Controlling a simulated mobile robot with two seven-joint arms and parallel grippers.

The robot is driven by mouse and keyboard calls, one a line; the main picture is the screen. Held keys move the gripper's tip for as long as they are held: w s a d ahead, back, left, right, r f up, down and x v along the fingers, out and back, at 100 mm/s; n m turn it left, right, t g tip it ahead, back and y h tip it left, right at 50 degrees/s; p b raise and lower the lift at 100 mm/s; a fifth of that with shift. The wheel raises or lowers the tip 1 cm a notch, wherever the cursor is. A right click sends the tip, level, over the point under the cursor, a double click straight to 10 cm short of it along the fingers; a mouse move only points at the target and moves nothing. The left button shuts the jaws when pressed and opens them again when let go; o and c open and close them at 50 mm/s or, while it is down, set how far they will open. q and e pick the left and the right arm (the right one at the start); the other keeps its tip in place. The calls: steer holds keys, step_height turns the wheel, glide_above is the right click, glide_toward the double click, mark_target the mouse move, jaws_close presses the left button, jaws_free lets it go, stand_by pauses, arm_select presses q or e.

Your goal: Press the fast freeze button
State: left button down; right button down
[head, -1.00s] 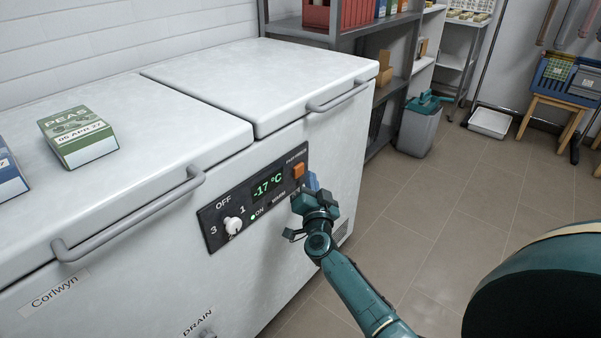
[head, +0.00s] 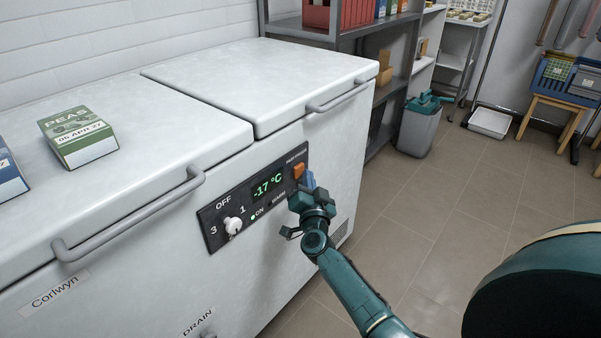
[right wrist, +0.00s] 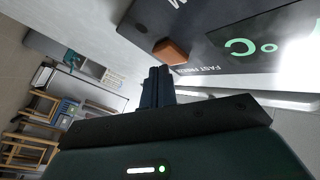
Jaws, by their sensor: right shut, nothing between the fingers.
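The orange fast freeze button (head: 299,170) sits at the right end of the dark control panel (head: 213,226) on the chest freezer's front. In the right wrist view, the orange button (right wrist: 170,51) is just ahead of the fingertips, beside the "FAST FREEZE" lettering. My right gripper (head: 308,180) is shut and empty, its blue fingers just below the button in the head view. The fingers (right wrist: 157,72) also show in the right wrist view, close together. I cannot tell whether they touch the button. My left gripper is not in view.
The panel also has a white dial (head: 233,225) and a display reading -17 °C (head: 268,187). The freezer's lid handles (head: 130,215) stick out above the panel. A peas box (head: 77,137) lies on the lid. The floor (head: 440,220) to the right is clear.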

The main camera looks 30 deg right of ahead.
steer(key=shift+w+a, duration=0.15)
steer(key=shift+w, duration=0.3)
stand_by(0.6)
steer(key=shift+s, duration=0.1)
steer(key=shift+s+d+p, duration=0.35)
steer(key=shift+s+p, duration=0.15)
steer(key=shift+s, duration=0.3)
steer(key=shift+s+d+p, duration=0.4)
steer(key=shift+s, duration=0.5)
steer(key=shift+s+d+p, duration=0.35)
steer(key=shift+s+p, duration=0.05)
steer(key=shift+s, duration=0.55)
steer(key=shift+s+d+p, duration=0.4)
steer(key=shift+s, duration=0.5)
